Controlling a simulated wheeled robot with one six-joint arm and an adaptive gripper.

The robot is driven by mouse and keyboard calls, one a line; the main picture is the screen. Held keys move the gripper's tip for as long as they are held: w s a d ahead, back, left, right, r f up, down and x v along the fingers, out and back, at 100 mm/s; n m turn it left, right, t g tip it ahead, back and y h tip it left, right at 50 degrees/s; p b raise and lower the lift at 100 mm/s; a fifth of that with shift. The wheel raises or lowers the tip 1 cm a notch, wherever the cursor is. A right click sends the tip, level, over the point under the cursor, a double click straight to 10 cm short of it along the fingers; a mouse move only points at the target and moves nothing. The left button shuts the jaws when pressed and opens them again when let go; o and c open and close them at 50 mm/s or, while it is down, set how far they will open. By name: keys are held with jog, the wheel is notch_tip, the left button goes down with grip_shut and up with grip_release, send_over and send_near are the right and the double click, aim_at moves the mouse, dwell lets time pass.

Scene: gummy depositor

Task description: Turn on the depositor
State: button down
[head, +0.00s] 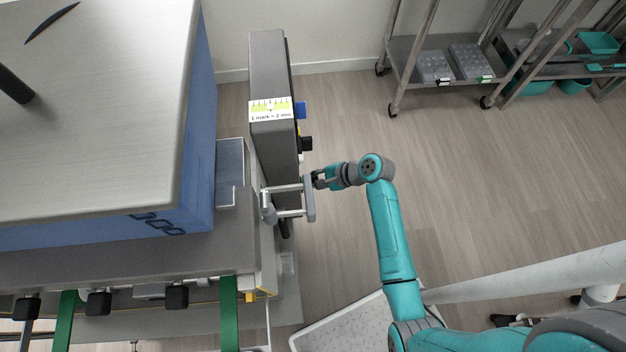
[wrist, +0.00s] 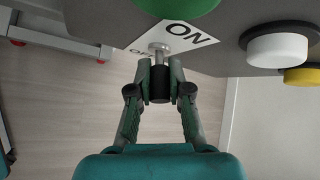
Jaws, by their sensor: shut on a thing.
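The depositor (head: 70,110) is a large machine with a steel top and blue side, filling the left of the head view. A grey control box (head: 270,60) stands at its right side. In the wrist view, a black knob (wrist: 160,82) on a metal shaft sticks out of the grey panel, beside a white label (wrist: 178,36) reading ON and OFF. My gripper (wrist: 160,88) is shut on the black knob, one finger on each side. In the head view my gripper (head: 318,180) is at the box's right side, partly behind a metal handle, and the knob is hidden.
The wrist view shows a green button (wrist: 178,5), a white button (wrist: 277,49) and a yellow button (wrist: 302,75) near the knob. A U-shaped handle (head: 309,198) sticks out close to my gripper.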

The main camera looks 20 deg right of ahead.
jog(key=shift+r+h, duration=0.2)
jog(key=shift+h, duration=0.3)
jog(key=shift+a, duration=0.1)
jog(key=c, duration=1.1)
grip_release()
jog(key=v, duration=1.2)
jog(key=shift+w+a+r, duration=0.1)
jog(key=shift+w+r, duration=0.05)
jog(key=shift+w, duration=0.05)
